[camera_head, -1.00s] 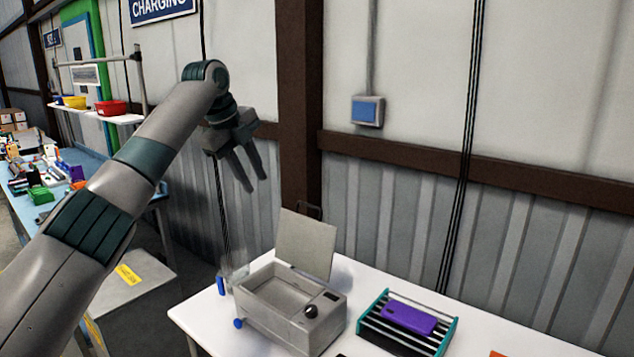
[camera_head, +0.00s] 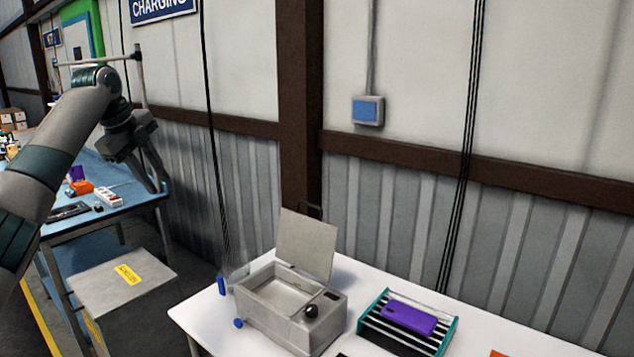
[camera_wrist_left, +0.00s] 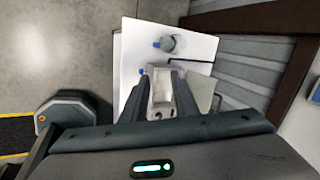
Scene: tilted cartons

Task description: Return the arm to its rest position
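My left gripper (camera_head: 159,188) is in the air at the left of the head view, in front of the wall and by the end of the blue table. In the left wrist view its two fingers (camera_wrist_left: 160,76) stand apart with nothing held between them. Below and beyond the fingers is the grey box with its lid open (camera_head: 290,305), on the white table (camera_head: 200,318). My left arm comes in from the left edge, bent at the wrist. My right arm and gripper are in neither view.
A purple thing (camera_head: 408,317) lies on a teal-ended rack (camera_head: 447,338) on the white table. A grey carton-like stand with a yellow label (camera_head: 110,285) is at lower left. The blue table (camera_head: 130,196) holds several small items. The wall is behind.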

